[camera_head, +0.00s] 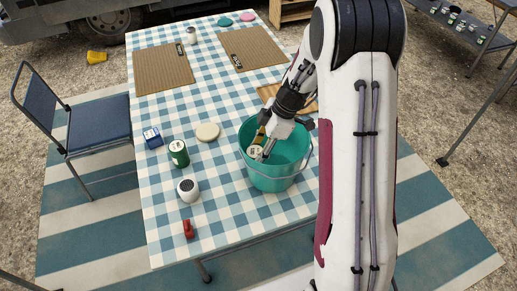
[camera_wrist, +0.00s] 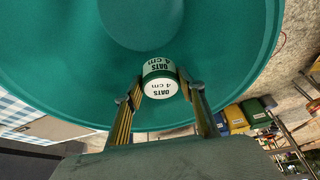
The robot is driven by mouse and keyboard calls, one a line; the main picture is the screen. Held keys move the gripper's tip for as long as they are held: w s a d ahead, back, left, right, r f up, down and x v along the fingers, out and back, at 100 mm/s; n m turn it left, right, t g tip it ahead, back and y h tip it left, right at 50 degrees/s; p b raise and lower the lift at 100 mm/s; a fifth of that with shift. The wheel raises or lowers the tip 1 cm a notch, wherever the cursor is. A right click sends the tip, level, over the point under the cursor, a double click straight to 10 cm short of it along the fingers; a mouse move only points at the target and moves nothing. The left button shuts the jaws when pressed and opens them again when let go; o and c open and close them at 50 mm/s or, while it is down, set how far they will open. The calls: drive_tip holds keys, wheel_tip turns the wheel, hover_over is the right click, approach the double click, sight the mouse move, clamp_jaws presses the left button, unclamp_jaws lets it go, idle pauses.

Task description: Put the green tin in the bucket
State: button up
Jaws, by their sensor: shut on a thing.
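A green tin (camera_wrist: 159,78) with a white end marked "OATS 4 cm" is between the two fingers of my gripper (camera_wrist: 160,98). My gripper (camera_head: 262,153) is shut on it, over the opening of the teal bucket (camera_head: 272,178). In the head view the tin's pale end (camera_head: 255,151) shows against the bucket's left inner side. The bucket's inside (camera_wrist: 60,60) fills most of the wrist view behind the tin. I cannot tell how far the tin is below the rim, or if it touches the bucket. Another green tin (camera_head: 179,154) stands on the table to the left.
The checked table (camera_head: 225,220) also holds a blue box (camera_head: 152,138), a white round-topped item (camera_head: 188,189), a red item (camera_head: 188,229) and a pale disc (camera_head: 207,131). Two brown mats (camera_head: 163,68) lie at the back. A blue chair (camera_head: 95,128) stands left.

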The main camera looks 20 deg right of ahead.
drive_tip(key=o, duration=0.9)
drive_tip(key=shift+o, duration=0.2)
drive_tip(key=shift+r, duration=0.1)
drive_tip(key=shift+r, duration=0.45)
drive_tip(key=v, duration=0.7)
drive_tip(key=shift+r, duration=0.25)
drive_tip(key=shift+s+d+r, duration=0.1)
drive_tip(key=shift+r, duration=0.05)
